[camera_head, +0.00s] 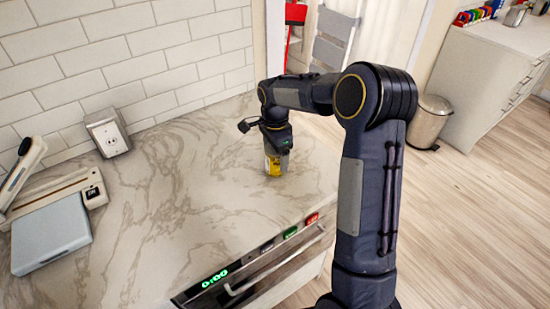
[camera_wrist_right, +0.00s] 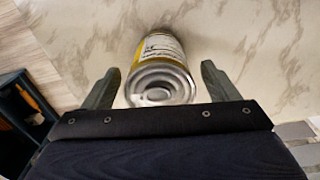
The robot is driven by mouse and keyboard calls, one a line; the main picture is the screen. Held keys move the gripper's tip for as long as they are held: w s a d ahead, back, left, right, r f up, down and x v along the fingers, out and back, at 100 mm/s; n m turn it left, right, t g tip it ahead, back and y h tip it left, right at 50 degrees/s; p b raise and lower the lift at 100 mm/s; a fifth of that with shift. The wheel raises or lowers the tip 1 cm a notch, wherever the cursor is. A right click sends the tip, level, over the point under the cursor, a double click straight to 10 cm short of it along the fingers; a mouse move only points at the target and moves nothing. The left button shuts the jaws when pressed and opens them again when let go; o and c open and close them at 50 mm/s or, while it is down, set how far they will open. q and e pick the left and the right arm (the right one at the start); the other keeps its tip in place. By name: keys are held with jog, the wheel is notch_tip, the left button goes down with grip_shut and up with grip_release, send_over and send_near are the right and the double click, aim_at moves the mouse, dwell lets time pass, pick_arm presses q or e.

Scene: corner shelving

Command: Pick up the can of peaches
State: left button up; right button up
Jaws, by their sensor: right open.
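The can of peaches (camera_head: 273,164) stands upright on the marble counter, with a yellow label and a metal top. In the head view my right gripper (camera_head: 276,150) is right over it and hides its upper part. In the right wrist view the can (camera_wrist_right: 160,78) shows its metal lid toward the camera. It lies between the two open fingers of my right gripper (camera_wrist_right: 158,88). A gap shows between the can and the right finger; the left finger is closer to the can. My left gripper is not in view.
The marble counter (camera_head: 165,205) is clear around the can. An oven front (camera_head: 262,268) lies below the counter edge. A trash bin (camera_head: 430,120) stands on the floor at right.

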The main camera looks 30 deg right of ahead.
jog(key=shift+f, duration=0.1)
jog(key=c, duration=1.3)
